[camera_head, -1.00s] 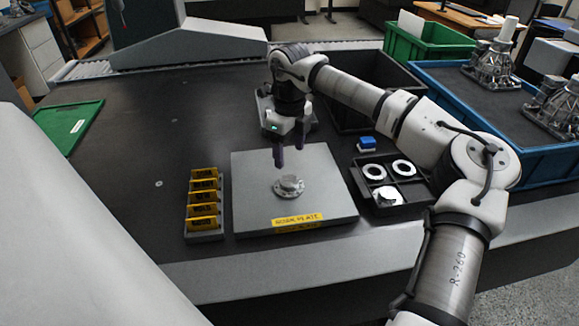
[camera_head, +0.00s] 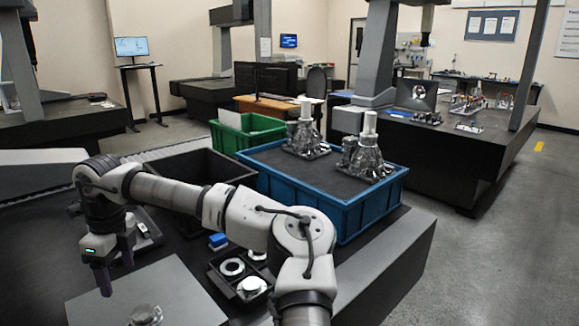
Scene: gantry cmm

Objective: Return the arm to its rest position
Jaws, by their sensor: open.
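My arm reaches from the lower middle to the left over the dark table, bent at the elbow. My gripper (camera_head: 116,276) hangs at its end with the dark fingers pointing down, apart and with nothing between them. It is above or near the back left edge of a grey plate (camera_head: 190,308). A round metal part (camera_head: 145,314) sits on the plate, partly cut off by the bottom edge of the picture.
A black tray with white rings (camera_head: 232,267) and a blue block (camera_head: 218,241) lie beside the plate. Behind stand an empty black bin (camera_head: 200,168), a green crate (camera_head: 228,138) and a blue crate (camera_head: 345,205) with metal castings (camera_head: 368,158). Grey floor is clear at right.

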